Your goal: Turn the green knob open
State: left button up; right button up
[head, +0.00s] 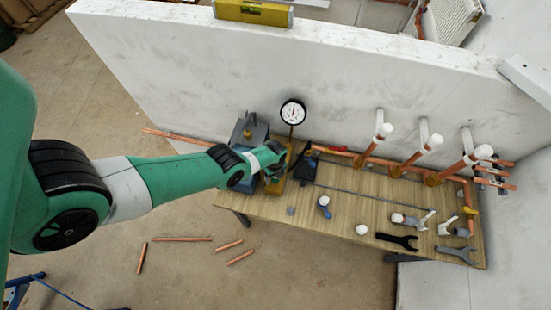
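My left arm comes in from the left, and its gripper (281,166) is at the left end of the wooden workbench, beside the pipe below the round white gauge (293,112). The fingers are small and dark here, so I cannot tell whether they are open or shut. I cannot make out a green knob; my green wrist may hide it. A brass-coloured piece (275,187) shows just below the gripper. My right gripper is not in view.
A copper pipe with several white-capped risers (385,130) runs along the back of the workbench (345,205). Wrenches (397,242) and small fittings lie at its front right. A white wall (220,75) stands behind. Loose copper pipes (183,239) lie on the floor.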

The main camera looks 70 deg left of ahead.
pick_arm(q)
grip_shut()
jog(key=shift+n, duration=0.4)
jog(key=n, duration=0.3)
jog(key=shift+n, duration=0.3)
jog(key=n, duration=0.9)
jog(key=shift+f+n, duration=0.1)
jog(key=shift+n, duration=2.2)
